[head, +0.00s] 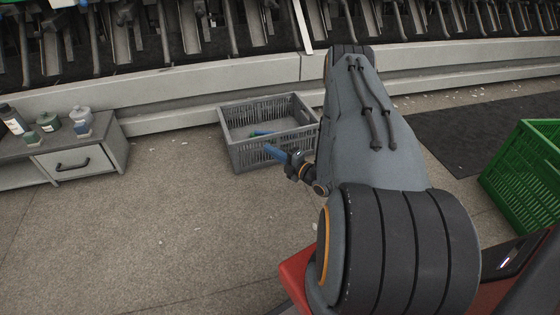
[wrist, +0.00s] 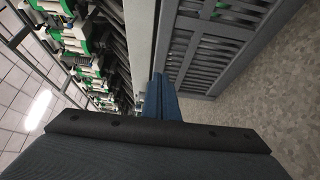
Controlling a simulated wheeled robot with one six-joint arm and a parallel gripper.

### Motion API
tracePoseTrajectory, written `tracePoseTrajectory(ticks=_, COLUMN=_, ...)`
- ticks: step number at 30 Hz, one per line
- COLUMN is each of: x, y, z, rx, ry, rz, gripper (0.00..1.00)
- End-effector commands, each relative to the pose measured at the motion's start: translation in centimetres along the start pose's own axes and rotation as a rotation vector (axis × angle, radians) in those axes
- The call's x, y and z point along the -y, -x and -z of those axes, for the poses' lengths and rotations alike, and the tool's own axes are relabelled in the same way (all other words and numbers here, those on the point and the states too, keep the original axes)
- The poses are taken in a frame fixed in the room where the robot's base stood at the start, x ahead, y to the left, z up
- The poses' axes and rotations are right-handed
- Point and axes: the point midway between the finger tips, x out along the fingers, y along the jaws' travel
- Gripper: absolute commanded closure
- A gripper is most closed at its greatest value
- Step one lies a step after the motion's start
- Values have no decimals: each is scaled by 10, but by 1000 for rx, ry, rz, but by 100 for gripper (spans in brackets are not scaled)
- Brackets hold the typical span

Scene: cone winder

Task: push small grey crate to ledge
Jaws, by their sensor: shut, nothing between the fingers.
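The small grey crate (head: 262,156) stands on the floor close to the concrete ledge (head: 180,117) at the foot of the machine. It has slatted walls, and something green and blue lies inside. In the wrist view the crate's slatted wall (wrist: 215,42) fills the upper right. My gripper (head: 270,149) is shut and empty, with blue fingers in front of the crate's near right side. The blue fingers also show in the wrist view (wrist: 158,95), beside the crate wall. I cannot tell whether they touch it.
A low grey cabinet (head: 85,160) with bottles on top stands to the left. A green crate (head: 525,175) stands at the right, beside a dark mat (head: 480,130). The floor left of and in front of the grey crate is clear.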

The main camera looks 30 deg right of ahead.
Motion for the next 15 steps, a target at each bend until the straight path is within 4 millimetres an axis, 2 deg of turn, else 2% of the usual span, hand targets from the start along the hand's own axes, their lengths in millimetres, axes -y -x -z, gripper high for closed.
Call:
tracePoseTrajectory(ticks=6, x=2, y=-20, z=-20, rx=0, ry=2, rz=-1, gripper=100)
tracePoseTrajectory(ticks=15, x=0, y=-28, z=-28, rx=0, ry=0, rz=1, gripper=100)
